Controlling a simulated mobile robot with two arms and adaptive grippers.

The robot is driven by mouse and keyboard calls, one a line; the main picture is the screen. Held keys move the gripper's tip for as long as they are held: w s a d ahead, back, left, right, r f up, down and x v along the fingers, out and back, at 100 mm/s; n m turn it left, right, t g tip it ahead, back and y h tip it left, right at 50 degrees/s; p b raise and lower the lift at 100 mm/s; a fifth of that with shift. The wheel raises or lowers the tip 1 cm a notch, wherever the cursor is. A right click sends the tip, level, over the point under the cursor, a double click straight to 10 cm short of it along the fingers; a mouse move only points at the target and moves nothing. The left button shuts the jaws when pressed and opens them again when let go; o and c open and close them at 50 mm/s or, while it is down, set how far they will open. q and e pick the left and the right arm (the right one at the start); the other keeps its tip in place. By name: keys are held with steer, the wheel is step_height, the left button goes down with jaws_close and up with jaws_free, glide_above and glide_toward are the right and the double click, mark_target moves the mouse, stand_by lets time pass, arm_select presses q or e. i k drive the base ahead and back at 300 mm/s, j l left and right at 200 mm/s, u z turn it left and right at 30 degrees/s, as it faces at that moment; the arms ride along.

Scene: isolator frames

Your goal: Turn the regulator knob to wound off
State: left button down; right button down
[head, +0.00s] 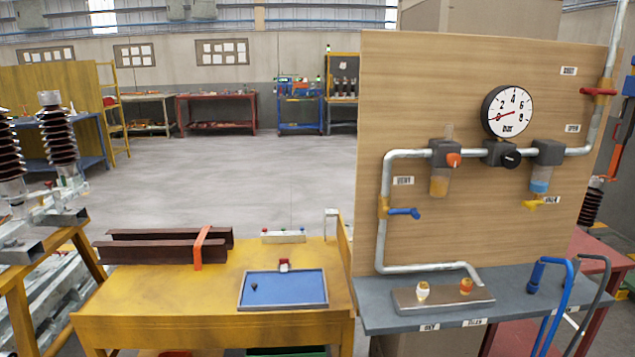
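The regulator is a dark block on the grey pipe of the upright wooden panel (470,215), with a round black knob (511,160) on its front. Just above it is a round white gauge (508,111) with a black rim. Its red needle points to the lower left, near the low end of the scale. The knob's exact turn position is too small to read. Neither of my grippers shows in the head view, and nothing touches the knob.
An orange knob (453,160) sits left of the regulator. A blue-handled valve (404,212) and red-handled valve (598,91) are on the pipe. A yellow table (180,315) stands left.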

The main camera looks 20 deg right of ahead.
mark_target(511, 159)
steer(key=z, duration=1.4)
